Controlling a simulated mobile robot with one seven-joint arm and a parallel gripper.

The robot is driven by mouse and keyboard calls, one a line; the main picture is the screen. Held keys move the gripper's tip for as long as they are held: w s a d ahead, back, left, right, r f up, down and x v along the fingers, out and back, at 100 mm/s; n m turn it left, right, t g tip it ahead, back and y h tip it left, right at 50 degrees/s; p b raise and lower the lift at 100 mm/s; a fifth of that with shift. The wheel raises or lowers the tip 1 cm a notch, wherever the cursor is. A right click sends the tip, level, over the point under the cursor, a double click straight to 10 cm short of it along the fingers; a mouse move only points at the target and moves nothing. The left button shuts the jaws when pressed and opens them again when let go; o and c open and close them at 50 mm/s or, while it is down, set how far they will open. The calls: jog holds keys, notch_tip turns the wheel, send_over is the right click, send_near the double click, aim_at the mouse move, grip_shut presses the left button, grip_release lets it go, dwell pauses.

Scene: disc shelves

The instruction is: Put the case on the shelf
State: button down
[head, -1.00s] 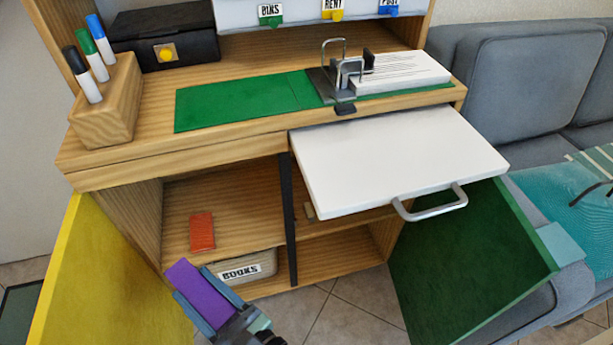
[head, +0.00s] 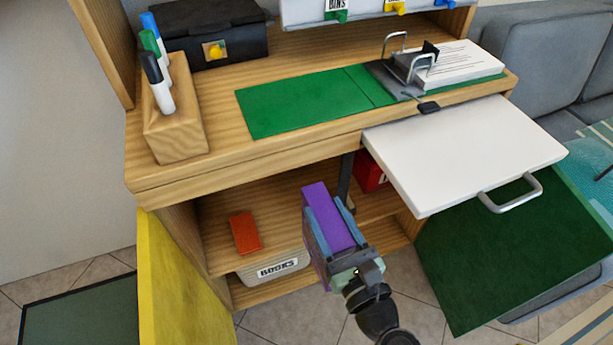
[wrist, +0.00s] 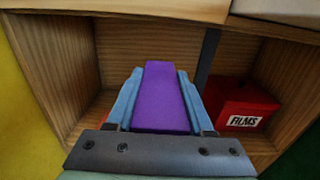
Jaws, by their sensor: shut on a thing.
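A purple case (head: 326,215) is held between the two blue fingers of my gripper (head: 335,222). The gripper is shut on it, in front of the open cabinet under the desk. In the wrist view the case (wrist: 163,95) points into the cabinet, left of the dark divider. The wooden shelf (head: 280,205) is partly hidden behind the case. An orange-red case (head: 245,232) lies on the left part of the shelf. I cannot tell whether the held case touches the shelf.
A red box labelled FILMS (wrist: 240,106) sits right of the dark divider (wrist: 207,60). A white pull-out board (head: 460,150) juts out at right. The yellow door (head: 180,285) and green door (head: 510,250) stand open.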

jog(key=b+x, duration=0.5)
jog(key=x, duration=1.2)
notch_tip(320, 180, down, 7)
jog(key=b, duration=0.5)
jog(key=shift+w+f, duration=0.15)
jog(key=shift+w, duration=0.1)
jog(key=shift+f, duration=0.15)
jog(key=shift+c, duration=1.4)
grip_release()
jog(key=shift+a, duration=0.1)
